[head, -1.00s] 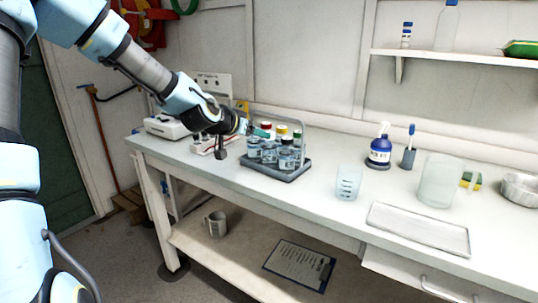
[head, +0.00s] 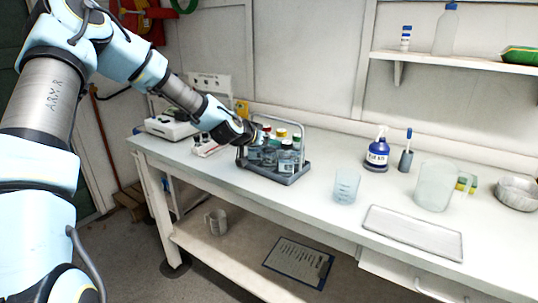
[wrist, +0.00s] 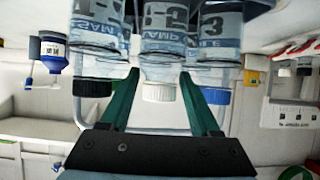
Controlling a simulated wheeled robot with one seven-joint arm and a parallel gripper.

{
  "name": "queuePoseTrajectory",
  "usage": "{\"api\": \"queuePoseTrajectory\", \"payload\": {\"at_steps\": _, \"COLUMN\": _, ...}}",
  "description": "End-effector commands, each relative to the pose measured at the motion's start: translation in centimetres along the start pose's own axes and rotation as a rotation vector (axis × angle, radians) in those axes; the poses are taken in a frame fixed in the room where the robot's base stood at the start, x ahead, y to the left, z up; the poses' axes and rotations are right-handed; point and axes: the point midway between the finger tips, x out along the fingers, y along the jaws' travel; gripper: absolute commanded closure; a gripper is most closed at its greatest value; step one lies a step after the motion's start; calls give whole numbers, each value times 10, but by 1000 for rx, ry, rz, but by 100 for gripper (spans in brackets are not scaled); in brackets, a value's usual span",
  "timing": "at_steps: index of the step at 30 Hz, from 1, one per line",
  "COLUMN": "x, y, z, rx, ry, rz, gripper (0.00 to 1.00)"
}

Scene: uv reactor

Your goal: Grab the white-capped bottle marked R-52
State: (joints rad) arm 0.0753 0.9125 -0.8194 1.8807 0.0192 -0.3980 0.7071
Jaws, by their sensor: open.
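The white-capped bottle (wrist: 164,40) is in the middle of the wrist view, which shows the bottles upside down. Its white cap (wrist: 158,93) lies between the two green fingers of my gripper (wrist: 158,76), which are open on either side of it. Its label is only partly legible, so I cannot confirm R-52. A black-capped bottle (wrist: 95,45) is on the left and a blue-capped bottle (wrist: 220,45) on the right. In the head view my gripper (head: 254,139) is at the bottle rack (head: 287,178), partly hiding the front bottles.
Red, yellow (head: 281,132) and green caps show in the rack's back row. The rack's tall handle (head: 303,145) rises close to my gripper.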

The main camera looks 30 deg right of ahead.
Motion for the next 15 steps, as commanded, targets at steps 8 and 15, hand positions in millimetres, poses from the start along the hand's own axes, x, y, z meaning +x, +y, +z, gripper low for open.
{"api": "queuePoseTrajectory", "payload": {"at_steps": 8, "x": 0, "y": 0, "z": 0, "rx": 0, "ry": 0, "rz": 0, "gripper": 57}}
{"api": "queuePoseTrajectory", "payload": {"at_steps": 15, "x": 0, "y": 0, "z": 1, "rx": 0, "ry": -1, "rz": 0, "gripper": 84}}
